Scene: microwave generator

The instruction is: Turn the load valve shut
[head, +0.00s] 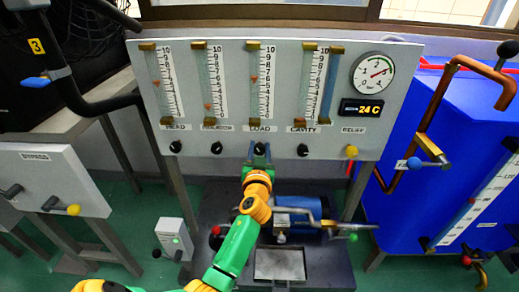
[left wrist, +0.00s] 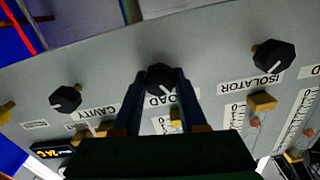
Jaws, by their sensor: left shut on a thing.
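The load valve is a black round knob (left wrist: 161,78) under the LOAD label on the grey panel (head: 225,135). In the left wrist view the gripper's two dark blue fingers (left wrist: 157,88) are shut on the knob, one on each side. A pale mark shows on the knob's face. The load gauge (head: 262,85) above has a red marker a little above its middle. My right gripper is not in view.
Similar black knobs stand on either side: isolator (head: 216,148) to the left and cavity (head: 303,150) to the right. A yellow relief knob (head: 351,152) is at the panel's right. Below are a blue cylinder with pipework (head: 300,215) and a dark base. A blue tank (head: 400,200) stands right.

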